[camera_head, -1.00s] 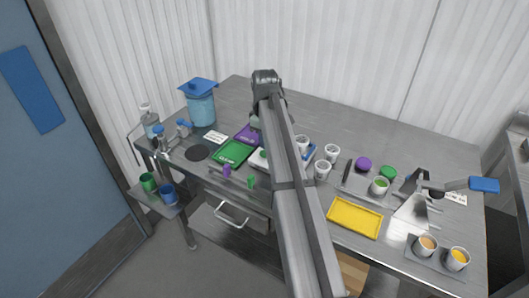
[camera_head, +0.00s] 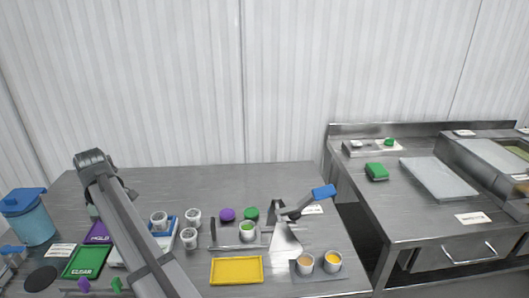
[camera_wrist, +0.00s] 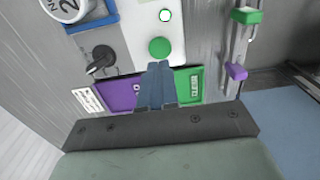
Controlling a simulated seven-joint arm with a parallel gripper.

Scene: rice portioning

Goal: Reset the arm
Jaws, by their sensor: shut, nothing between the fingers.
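My arm reaches across the left part of the steel table (camera_head: 290,180) in the head view, its elbow high near the wall. In the wrist view my gripper (camera_wrist: 155,88) is shut and empty, its two blue-grey fingers together. Beyond the fingers lie a purple panel (camera_wrist: 119,96) and a green panel marked CLEAR (camera_wrist: 196,86). A white device with a green button (camera_wrist: 160,47) and a black knob (camera_wrist: 101,60) are close by. In the head view the arm hides part of the white device and most of the gripper.
A blue-lidded container (camera_head: 28,222) stands at the far left. White cups (camera_head: 159,219), a yellow tray (camera_head: 237,269), a blue-handled scoop (camera_head: 311,199) and two filled cups (camera_head: 332,262) stand right of my arm. A second steel counter (camera_head: 400,215) is at right. The table's back strip is clear.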

